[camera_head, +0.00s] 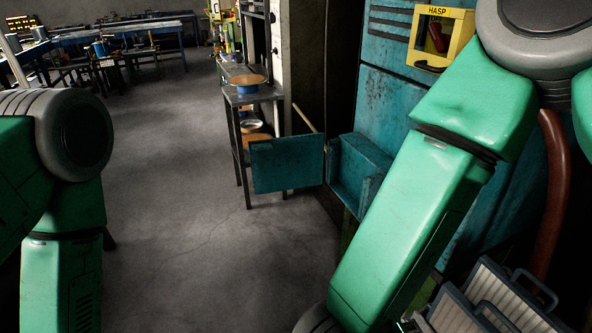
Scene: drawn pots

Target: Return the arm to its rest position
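My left arm (62,250) is green with a dark grey joint and hangs down along the left edge. My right arm (420,200) is green and runs from the upper right down to the bottom middle, in front of a teal cabinet. Both arms leave the frame at the bottom, so neither gripper shows. What the grippers hold, if anything, is hidden.
The teal cabinet (385,95) has an open compartment door (288,164). A yellow HASP box (441,38) is mounted above. Panelled grey cases (490,300) stand lower right. The concrete floor (175,190) between is clear.

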